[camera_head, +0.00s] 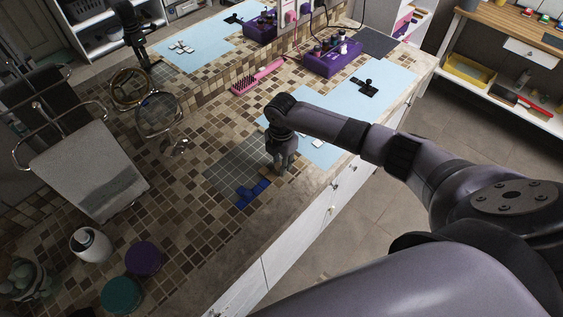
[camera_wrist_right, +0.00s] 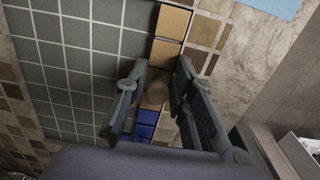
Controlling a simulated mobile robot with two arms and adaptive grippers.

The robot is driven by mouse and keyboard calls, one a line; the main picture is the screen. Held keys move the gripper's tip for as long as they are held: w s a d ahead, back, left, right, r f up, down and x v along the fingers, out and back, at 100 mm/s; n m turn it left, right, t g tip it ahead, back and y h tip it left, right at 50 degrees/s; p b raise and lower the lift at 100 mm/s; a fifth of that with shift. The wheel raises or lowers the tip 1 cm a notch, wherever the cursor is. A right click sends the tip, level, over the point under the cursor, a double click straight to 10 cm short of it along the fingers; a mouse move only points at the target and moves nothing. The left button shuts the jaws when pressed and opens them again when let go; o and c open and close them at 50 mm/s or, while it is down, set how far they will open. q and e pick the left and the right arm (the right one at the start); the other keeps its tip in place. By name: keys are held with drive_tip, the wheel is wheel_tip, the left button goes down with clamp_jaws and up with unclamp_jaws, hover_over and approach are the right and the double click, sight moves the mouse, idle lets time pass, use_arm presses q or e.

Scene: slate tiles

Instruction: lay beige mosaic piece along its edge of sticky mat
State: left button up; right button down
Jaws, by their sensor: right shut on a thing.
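The sticky mat (camera_head: 232,168) is a dark grey gridded sheet on the tiled counter; its grid (camera_wrist_right: 70,75) fills the left of the wrist view. My right gripper (camera_wrist_right: 153,105) points down at the mat's edge, its fingers closed around a small tan, beige-looking piece (camera_wrist_right: 155,94). In the head view the gripper (camera_head: 281,170) hides this piece. Orange-beige pieces (camera_wrist_right: 172,21) lie in a row along the mat's edge, in line with the held piece. Blue pieces (camera_head: 250,190) lie at the near corner; they also show below the gripper (camera_wrist_right: 146,122). My left gripper is not seen.
A pale blue sheet (camera_head: 340,103) lies behind the gripper, with white pieces near my arm. Round purple (camera_head: 144,258) and teal (camera_head: 121,295) lids are at lower left. The counter's front edge is close.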

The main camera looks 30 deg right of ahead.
drive_tip(key=c, duration=1.5)
unclamp_jaws()
drive_tip(key=shift+s+a+f, duration=0.1)
drive_tip(key=shift+s+f, duration=0.15)
drive_tip(key=shift+f, duration=0.15)
drive_tip(key=shift+o, duration=1)
drive_tip(key=shift+w, duration=0.15)
drive_tip(key=shift+r, duration=0.25)
wheel_tip(320, 180, up, 12)
drive_tip(key=shift+f, duration=0.15)
drive_tip(key=shift+w, duration=0.1)
